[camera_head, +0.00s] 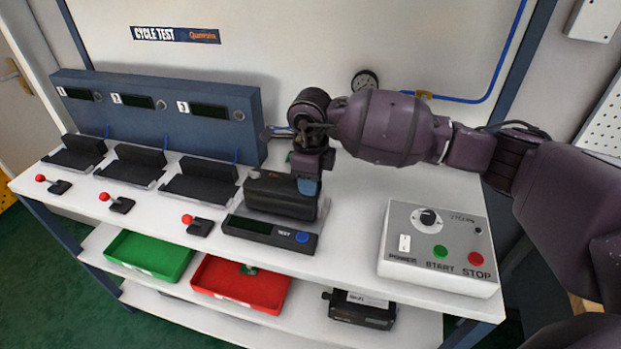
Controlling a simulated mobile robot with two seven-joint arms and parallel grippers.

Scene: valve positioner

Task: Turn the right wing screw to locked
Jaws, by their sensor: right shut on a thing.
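The black valve positioner (280,198) sits on the test station (262,228) at the front middle of the bench. A small grey knob, seemingly the left wing screw (254,173), shows at its left top. My right gripper (308,184) comes down from above onto the positioner's right end. It is shut, and its fingers cover the place of the right wing screw, which I cannot see. Whether that screw stands locked or unlocked cannot be told. My left gripper is not in view.
A grey control box (440,246) with power, start and stop controls stands at the right. Three black cradles (200,181) and red-knobbed levers (197,224) lie to the left. A green tray (150,254), a red tray (240,284) and another black device (360,309) are on the shelf below.

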